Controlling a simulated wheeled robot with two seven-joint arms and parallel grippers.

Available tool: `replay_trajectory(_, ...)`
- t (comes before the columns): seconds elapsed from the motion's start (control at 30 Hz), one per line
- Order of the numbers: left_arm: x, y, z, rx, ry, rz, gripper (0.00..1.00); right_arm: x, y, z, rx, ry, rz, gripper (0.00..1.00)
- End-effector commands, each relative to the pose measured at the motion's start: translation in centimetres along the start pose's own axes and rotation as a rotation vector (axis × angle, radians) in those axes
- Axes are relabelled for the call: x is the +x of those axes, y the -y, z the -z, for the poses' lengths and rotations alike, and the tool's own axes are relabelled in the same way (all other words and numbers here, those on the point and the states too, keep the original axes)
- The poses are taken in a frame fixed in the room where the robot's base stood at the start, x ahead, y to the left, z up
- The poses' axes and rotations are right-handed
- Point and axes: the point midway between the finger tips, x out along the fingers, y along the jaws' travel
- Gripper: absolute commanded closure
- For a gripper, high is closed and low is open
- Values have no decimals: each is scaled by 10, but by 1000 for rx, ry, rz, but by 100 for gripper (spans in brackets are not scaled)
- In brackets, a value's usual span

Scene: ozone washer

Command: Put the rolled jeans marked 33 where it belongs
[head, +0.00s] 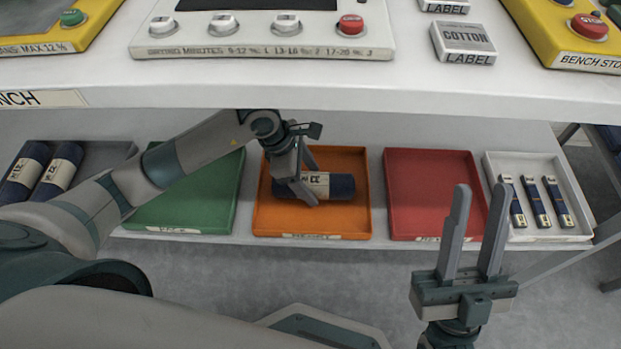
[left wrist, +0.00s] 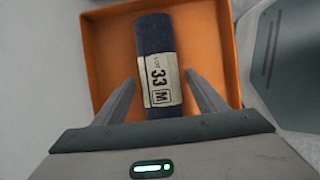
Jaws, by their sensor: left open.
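The rolled jeans marked 33 (head: 341,186) are a dark blue roll with a pale label band, lying in the orange tray (head: 263,218) on the lower shelf. In the left wrist view the roll (left wrist: 153,38) shows its label reading 33 M, and the orange tray (left wrist: 97,60) surrounds it. My left gripper (head: 311,178) is at the tray, by the left end of the roll; in the left wrist view its open fingers (left wrist: 168,90) are either side of the roll with gaps. My right gripper (head: 478,195) is open and empty, pointing up in front of the shelf.
A green tray (head: 205,205) and a red tray (head: 430,195) are empty beside the orange one. A grey tray (head: 105,150) at left holds dark rolls. A white tray (head: 520,166) at right holds several small dark items. The bench top (head: 250,85) overhangs the shelf.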

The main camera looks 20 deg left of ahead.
Motion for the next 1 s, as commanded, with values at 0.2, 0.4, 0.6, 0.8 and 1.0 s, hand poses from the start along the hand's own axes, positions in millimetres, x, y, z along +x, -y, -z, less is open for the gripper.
replay_trajectory(0.2,-31,-1,0,1,-1,-4,35,-2,6,-8,15,70,-4,69)
replay_trajectory(0.4,-68,-2,0,1,-1,-5,35,-16,15,-22,36,181,-8,69)
replay_trajectory(0.6,-98,-1,0,1,0,-3,35,-28,22,-31,51,266,-5,69)
replay_trajectory(0.8,-113,0,0,0,0,-1,35,-38,29,-37,65,319,1,69)
replay_trajectory(1.0,-116,0,0,0,0,-1,35,-40,29,-40,65,330,1,69)
